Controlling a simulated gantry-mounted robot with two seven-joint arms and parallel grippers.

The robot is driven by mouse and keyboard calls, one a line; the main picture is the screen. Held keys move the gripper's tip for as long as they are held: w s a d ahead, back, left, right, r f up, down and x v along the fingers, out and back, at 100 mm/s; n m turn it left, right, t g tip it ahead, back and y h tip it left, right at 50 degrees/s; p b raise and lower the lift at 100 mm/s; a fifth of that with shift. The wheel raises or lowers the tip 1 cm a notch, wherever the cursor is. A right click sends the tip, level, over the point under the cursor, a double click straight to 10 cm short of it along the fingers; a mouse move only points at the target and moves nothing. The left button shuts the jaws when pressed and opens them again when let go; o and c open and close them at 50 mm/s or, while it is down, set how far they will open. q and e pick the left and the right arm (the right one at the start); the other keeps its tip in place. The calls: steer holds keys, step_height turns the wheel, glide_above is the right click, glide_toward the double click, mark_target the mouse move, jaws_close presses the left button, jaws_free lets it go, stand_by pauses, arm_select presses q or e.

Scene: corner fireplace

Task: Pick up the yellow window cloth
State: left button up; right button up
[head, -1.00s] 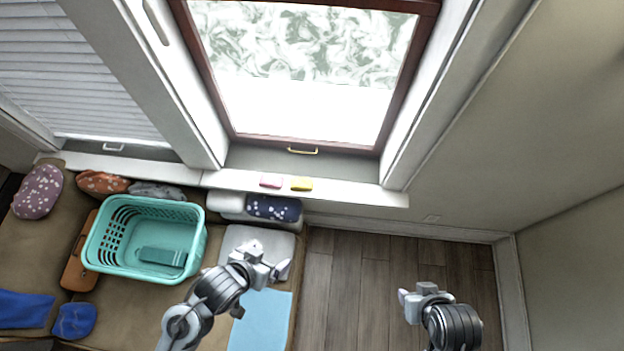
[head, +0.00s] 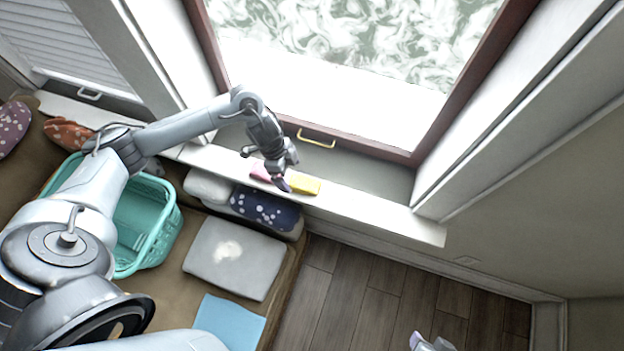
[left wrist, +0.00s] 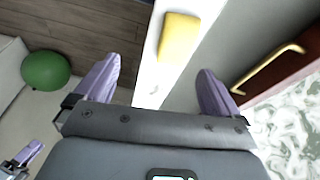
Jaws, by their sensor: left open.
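The yellow window cloth (head: 304,184) lies folded on the white window sill, right beside a pink cloth (head: 262,171). In the left wrist view the yellow cloth (left wrist: 178,38) lies on the sill ahead of the fingertips, between their two lines. My left gripper (head: 284,178) hangs over the sill just left of the yellow cloth and partly covers the pink one. Its purple fingers (left wrist: 158,80) are spread with nothing between them. Only the tip of my right gripper (head: 428,342) shows at the bottom edge; its jaws are not clear.
The window frame with a brass handle (head: 316,139) rises behind the sill (head: 375,207). Below are cushions (head: 236,258), a blue cloth (head: 229,322) and a teal basket (head: 163,236) partly behind my left arm. A green round object (left wrist: 45,70) shows in the wrist view. The sill's right part is clear.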

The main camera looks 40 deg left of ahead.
arm_select(q)
steer(key=shift+w+a+f+t+b, duration=0.15)
steer(key=shift+w+t+b, duration=0.25)
steer(key=shift+w, duration=0.75)
steer(key=b, duration=0.1)
glide_above(303, 182)
steer(key=a, duration=0.1)
steer(key=f, duration=0.4)
steer(key=shift+s+a+f, duration=0.1)
steer(key=shift+s, duration=0.1)
steer(key=shift+s+b+x, duration=0.2)
steer(key=shift+b+x, duration=0.75)
steer(key=shift+x, duration=1.7)
steer(key=shift+a, duration=0.15)
arm_select(e)
step_height(303, 182, down, 5)
steer(key=shift+s+r, duration=0.15)
arm_select(q)
steer(key=shift+f, duration=0.3)
arm_select(e)
steer(key=shift+d+r, duration=0.15)
steer(key=shift+d, duration=0.05)
arm_select(q)
steer(key=c, duration=1.1)
arm_select(e)
steer(key=shift+a, duration=0.15)
